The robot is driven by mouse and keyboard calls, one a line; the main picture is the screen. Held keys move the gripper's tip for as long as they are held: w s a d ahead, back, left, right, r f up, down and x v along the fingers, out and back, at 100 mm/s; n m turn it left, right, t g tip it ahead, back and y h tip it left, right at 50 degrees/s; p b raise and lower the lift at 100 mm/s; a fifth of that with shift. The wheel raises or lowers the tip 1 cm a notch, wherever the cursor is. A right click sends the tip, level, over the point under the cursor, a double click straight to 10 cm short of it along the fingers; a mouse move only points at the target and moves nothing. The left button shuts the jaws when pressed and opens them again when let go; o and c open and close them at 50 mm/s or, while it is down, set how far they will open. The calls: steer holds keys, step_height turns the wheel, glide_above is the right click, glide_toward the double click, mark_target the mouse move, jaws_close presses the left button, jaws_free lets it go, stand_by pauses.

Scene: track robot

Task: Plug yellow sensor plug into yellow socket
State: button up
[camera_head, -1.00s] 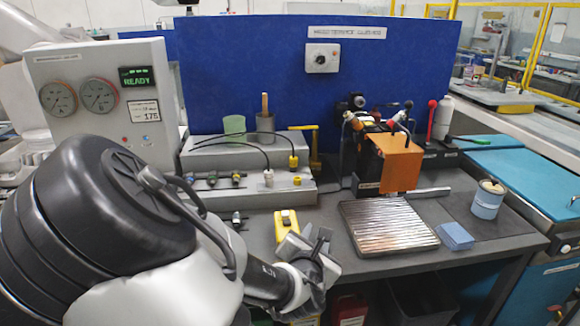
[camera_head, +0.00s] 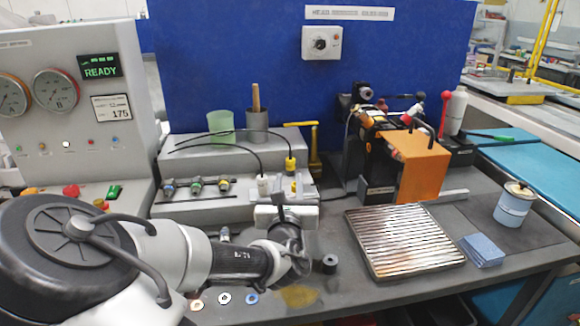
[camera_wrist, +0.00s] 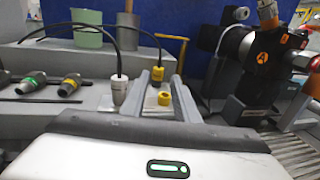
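The yellow sensor plug (camera_head: 290,164), on a black cable, stands upright on the stepped grey block. In the wrist view the plug (camera_wrist: 157,74) shows just beyond my fingertips. The yellow socket (camera_wrist: 164,98) is a short yellow ring nearer to me and slightly right of the plug. My gripper (camera_wrist: 161,76) is open, its two grey fingers pointing toward the block. The plug and socket show in the gap between the fingers, with nothing gripped. In the head view my gripper (camera_head: 289,192) is at the block's front right and partly hides the socket area.
A white plug (camera_head: 262,186) on another black cable stands left of the fingers. Several connectors (camera_head: 195,186) lie on the lower step. A green cup (camera_head: 220,124) and grey cup (camera_head: 257,127) stand behind. An orange-fronted machine (camera_head: 415,165) and ribbed plate (camera_head: 405,238) are right.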

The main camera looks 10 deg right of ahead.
steer(key=b, duration=0.1)
glide_toward(290, 161)
steer(key=w+r, duration=0.1)
steer(key=w, duration=0.1)
steer(key=shift+w+d+r, duration=0.35)
steer(key=shift+w, duration=0.05)
steer(key=shift+w+d+r+b, duration=0.15)
steer(key=shift+w+b, duration=0.15)
steer(key=shift+w, duration=0.6)
steer(key=shift+w+d+r+b, duration=0.1)
steer(key=shift+w+d+b, duration=0.15)
steer(key=shift+w, duration=0.65)
steer(key=shift+w+d+b, duration=0.1)
steer(key=shift+w+b, duration=0.2)
steer(key=shift+w, duration=0.6)
steer(key=shift+c, duration=0.3)
jaws_close()
